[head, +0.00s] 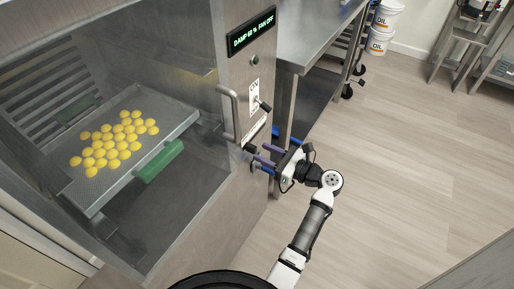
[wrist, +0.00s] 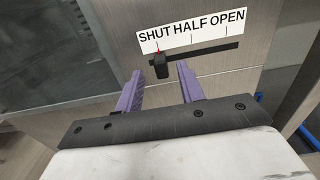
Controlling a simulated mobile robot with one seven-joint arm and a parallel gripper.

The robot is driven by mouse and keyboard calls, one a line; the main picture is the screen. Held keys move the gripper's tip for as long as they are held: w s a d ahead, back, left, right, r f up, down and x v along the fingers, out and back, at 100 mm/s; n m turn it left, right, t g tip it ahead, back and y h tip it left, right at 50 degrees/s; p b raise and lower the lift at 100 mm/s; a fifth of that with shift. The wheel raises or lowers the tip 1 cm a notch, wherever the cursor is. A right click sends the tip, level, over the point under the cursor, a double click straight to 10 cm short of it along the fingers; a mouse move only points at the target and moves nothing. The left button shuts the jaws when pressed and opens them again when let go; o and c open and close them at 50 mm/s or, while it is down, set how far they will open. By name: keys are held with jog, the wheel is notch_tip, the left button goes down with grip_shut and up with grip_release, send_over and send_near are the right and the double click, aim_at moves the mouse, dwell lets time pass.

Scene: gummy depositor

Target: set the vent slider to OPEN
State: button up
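The vent slider is a black knob (wrist: 161,66) on a dark horizontal slot (wrist: 205,51) in the wrist view. A white label (wrist: 192,31) above it reads SHUT, HALF, OPEN from left to right. The knob sits at the left end of the slot, under SHUT, by a small red mark. My gripper (wrist: 161,72) is open, its two purple fingers pointing at the panel with the knob between their tips. I cannot tell whether a finger touches it. In the head view my gripper (head: 256,153) is at the lower front panel, beside the dark slider knob (head: 249,148).
The cabinet's display (head: 252,32) reads DAMP 68 % FAN OFF. A tray (head: 95,196) of yellow gummies is inside.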

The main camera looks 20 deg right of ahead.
aim_at(256, 149)
jog(key=shift+x, duration=1.75)
grip_shut()
